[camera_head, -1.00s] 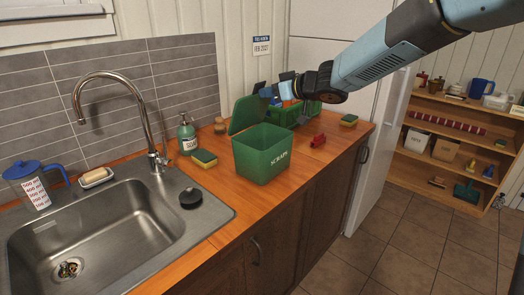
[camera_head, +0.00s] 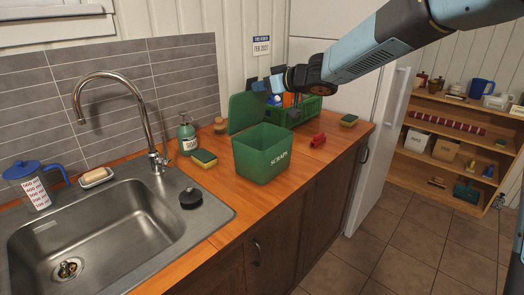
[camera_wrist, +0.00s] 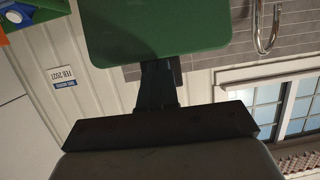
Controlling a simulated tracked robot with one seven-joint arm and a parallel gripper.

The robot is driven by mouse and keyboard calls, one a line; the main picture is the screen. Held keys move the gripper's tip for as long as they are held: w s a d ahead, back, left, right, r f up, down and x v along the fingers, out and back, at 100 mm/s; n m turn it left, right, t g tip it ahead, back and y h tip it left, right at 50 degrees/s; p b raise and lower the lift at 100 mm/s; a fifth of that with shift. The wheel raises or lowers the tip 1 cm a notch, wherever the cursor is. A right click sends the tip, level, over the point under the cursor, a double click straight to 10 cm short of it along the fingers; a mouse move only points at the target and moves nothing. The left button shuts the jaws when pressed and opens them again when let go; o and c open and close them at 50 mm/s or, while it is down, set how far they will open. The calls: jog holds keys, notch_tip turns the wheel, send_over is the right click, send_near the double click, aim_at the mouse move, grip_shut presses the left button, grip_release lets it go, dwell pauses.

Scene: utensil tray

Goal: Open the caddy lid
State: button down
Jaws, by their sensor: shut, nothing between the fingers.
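The green scraps caddy (camera_head: 263,158) stands on the wooden counter with its opening showing. Its green lid (camera_head: 246,112) stands raised, roughly upright, at the caddy's back edge. In the wrist view the lid (camera_wrist: 160,25) fills the top middle, just beyond the fingers. My gripper (camera_head: 266,86) is shut and empty, high beside the lid's upper right edge. The dark fingers also show in the wrist view (camera_wrist: 160,72), overlapping the lid's lower edge; I cannot tell whether they touch it.
A green crate (camera_head: 305,110) with items stands behind the caddy, beneath my arm. A red object (camera_head: 318,140) and a sponge (camera_head: 349,120) lie to the right. A soap bottle (camera_head: 187,134), another sponge (camera_head: 204,158) and the sink (camera_head: 100,235) are to the left.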

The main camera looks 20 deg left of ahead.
aim_at(253, 80)
jog(key=shift+w+a+r, duration=0.15)
jog(key=shift+a, duration=0.3)
jog(key=shift+w+a+r, duration=0.15)
jog(key=shift+a, duration=0.3)
jog(key=shift+w+a+r, duration=0.1)
jog(key=shift+w+a, duration=0.1)
jog(key=shift+a, duration=0.35)
jog(key=shift+w+a+r, duration=0.1)
jog(key=shift+w+a, duration=0.05)
jog(key=shift+a, duration=0.4)
jog(key=a, duration=0.1)
jog(key=w+a, duration=0.1)
jog(key=a, duration=0.2)
jog(key=shift+w+a+f, duration=0.1)
jog(key=shift+w+a, duration=0.05)
jog(key=shift+w, duration=0.15)
dwell(0.5)
jog(key=shift+f+v, duration=0.25)
jog(key=shift+v, duration=2.3)
jog(key=shift+f+v, duration=0.2)
jog(key=shift+v, duration=2.3)
